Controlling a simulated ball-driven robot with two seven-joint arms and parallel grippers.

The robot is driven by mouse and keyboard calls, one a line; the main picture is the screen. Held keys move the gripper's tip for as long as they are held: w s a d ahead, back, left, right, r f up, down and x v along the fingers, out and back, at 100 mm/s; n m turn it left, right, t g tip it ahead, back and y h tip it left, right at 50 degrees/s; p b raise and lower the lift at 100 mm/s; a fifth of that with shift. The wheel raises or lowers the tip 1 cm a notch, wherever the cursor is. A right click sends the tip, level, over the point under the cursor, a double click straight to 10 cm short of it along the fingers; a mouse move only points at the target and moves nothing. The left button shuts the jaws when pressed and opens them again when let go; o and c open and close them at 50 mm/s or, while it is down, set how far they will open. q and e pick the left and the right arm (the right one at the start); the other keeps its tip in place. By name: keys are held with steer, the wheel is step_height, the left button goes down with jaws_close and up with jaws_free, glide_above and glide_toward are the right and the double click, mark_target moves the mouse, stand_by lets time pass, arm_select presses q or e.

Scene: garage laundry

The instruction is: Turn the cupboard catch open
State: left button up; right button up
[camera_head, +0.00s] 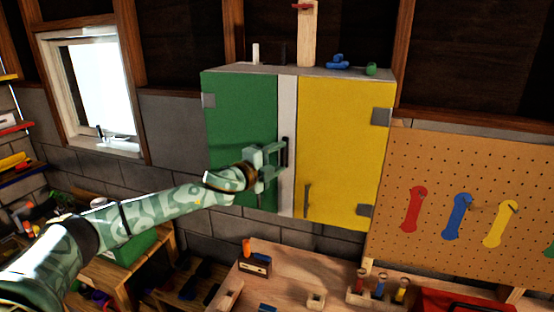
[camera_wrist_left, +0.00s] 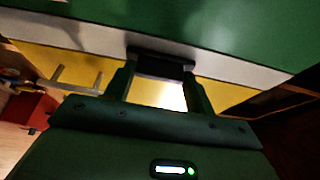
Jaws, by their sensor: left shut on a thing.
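The cupboard has a green door (camera_head: 238,120) on the left and a yellow door (camera_head: 345,130) on the right, with a pale strip (camera_head: 287,185) between them. Both doors look closed. The dark catch (camera_head: 285,150) stands upright at the strip. My left gripper (camera_head: 279,160) reaches it from the left, in front of the green door. In the left wrist view the fingers (camera_wrist_left: 160,80) are shut on the dark catch (camera_wrist_left: 160,64), against the pale strip. The yellow door's handle (camera_head: 307,197) is free. My right gripper is in neither view.
A wooden bench (camera_head: 290,275) with small blocks and a rack of tools (camera_head: 380,288) stands below the cupboard. A pegboard (camera_head: 480,180) with coloured tools hangs at the right. A bright window (camera_head: 97,90) is at the left. Small objects sit on the cupboard's top (camera_head: 300,70).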

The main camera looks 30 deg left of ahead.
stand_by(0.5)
arm_select(q)
steer(key=o, duration=1)
steer(key=s+b, duration=0.5)
steer(key=s+a+b, duration=0.1)
steer(key=s+b, duration=0.3)
steer(key=s, duration=0.1)
steer(key=s+a+b, duration=0.1)
steer(key=s+b, duration=0.4)
steer(key=s, duration=0.1)
steer(key=shift+a+b, duration=0.25)
steer(key=shift+b, duration=0.05)
